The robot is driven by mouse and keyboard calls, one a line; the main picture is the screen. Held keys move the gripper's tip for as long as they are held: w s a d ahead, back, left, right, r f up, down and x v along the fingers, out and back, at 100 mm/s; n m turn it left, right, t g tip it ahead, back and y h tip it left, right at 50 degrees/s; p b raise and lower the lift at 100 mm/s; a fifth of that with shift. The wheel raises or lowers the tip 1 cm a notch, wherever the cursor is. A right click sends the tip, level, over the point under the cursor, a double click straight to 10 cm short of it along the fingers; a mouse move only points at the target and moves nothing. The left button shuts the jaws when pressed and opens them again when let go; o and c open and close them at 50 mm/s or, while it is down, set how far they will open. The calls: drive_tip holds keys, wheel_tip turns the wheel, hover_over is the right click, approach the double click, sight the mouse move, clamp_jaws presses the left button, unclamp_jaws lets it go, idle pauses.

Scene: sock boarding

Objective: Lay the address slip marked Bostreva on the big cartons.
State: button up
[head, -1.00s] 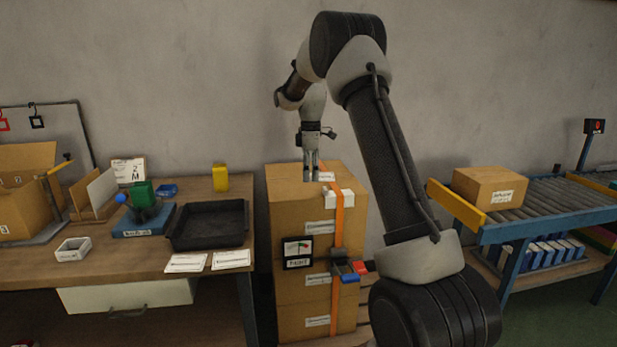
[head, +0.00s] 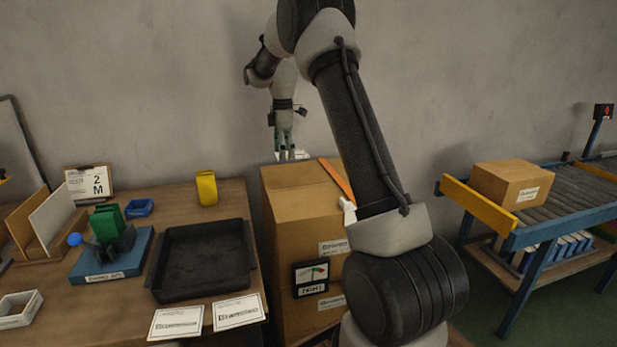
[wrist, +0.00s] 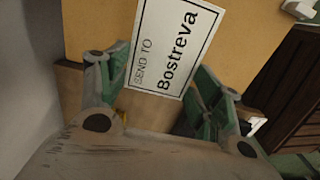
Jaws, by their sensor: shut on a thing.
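My gripper (head: 284,150) is shut on the white address slip (wrist: 174,45), whose print reads "SEND TO Bostreva" in the wrist view. The slip sits between my fingers (wrist: 155,92) and sticks out beyond them. In the head view a bit of white shows at the fingertips. My fingers are at the back left part of the stack's top. In the wrist view a tan carton surface (wrist: 100,20) lies behind the slip; I cannot tell whether they touch.
Two other slips (head: 176,323) (head: 238,312) lie at the bench's front edge near a black tray (head: 203,292). A sign (head: 310,278) hangs on the stack's front. A conveyor (head: 570,205) with a carton (head: 510,183) stands to the right. The wall is close behind.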

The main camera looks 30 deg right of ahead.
hover_over(285, 183)
wheel_tip(285, 183, down, 4)
drive_tip(key=shift+a+f, duration=0.1)
drive_tip(key=shift+f, duration=2.9)
drive_tip(key=shift+f, duration=0.1)
drive_tip(key=o, duration=0.7)
